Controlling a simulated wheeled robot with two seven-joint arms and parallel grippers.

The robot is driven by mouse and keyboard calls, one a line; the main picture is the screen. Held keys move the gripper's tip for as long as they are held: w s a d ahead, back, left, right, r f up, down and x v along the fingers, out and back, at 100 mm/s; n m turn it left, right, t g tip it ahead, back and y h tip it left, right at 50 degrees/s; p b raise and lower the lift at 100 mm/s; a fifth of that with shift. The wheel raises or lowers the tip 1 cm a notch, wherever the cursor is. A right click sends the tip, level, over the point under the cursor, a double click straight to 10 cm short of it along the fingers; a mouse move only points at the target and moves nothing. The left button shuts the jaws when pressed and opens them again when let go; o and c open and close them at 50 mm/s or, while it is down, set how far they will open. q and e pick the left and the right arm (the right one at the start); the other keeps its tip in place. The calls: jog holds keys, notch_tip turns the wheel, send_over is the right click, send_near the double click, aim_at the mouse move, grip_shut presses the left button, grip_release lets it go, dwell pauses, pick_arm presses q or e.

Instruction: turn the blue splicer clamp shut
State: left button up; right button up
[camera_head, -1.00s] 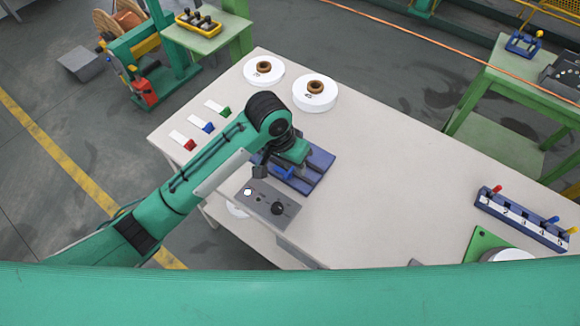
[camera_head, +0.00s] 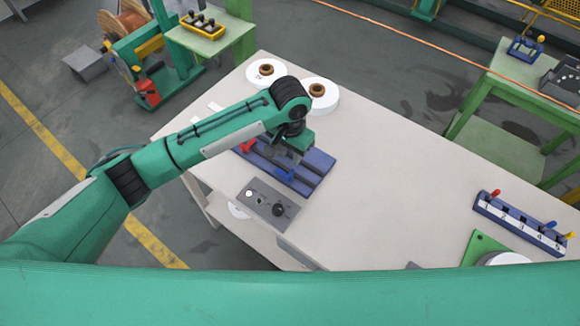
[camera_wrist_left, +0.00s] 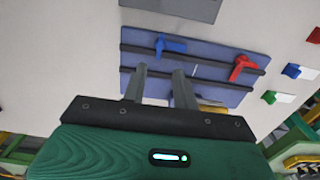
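The blue splicer clamp (camera_head: 284,174) sits on the near-left part of the blue splicer base (camera_head: 318,163), on the table. In the left wrist view the blue clamp (camera_wrist_left: 170,46) lies on a dark rail, beyond my fingertips. I cannot tell whether it is shut. A red clamp (camera_head: 246,146) is at the base's other end and also shows in the wrist view (camera_wrist_left: 243,66). My left gripper (camera_head: 292,153) is over the base; in the wrist view its fingers (camera_wrist_left: 160,70) are apart with nothing between them. My right gripper is not in view.
A grey control box (camera_head: 268,203) with a black knob stands at the near edge, beside the base. White reels (camera_head: 320,98) stand behind it. A numbered blue rack (camera_head: 520,222) with coloured pegs is at right. The table middle (camera_head: 400,175) is clear.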

aim_at(290, 172)
pick_arm(q)
notch_tip(290, 172, down, 8)
jog(key=shift+f+p, duration=0.15)
jog(key=shift+p, duration=0.6)
grip_shut()
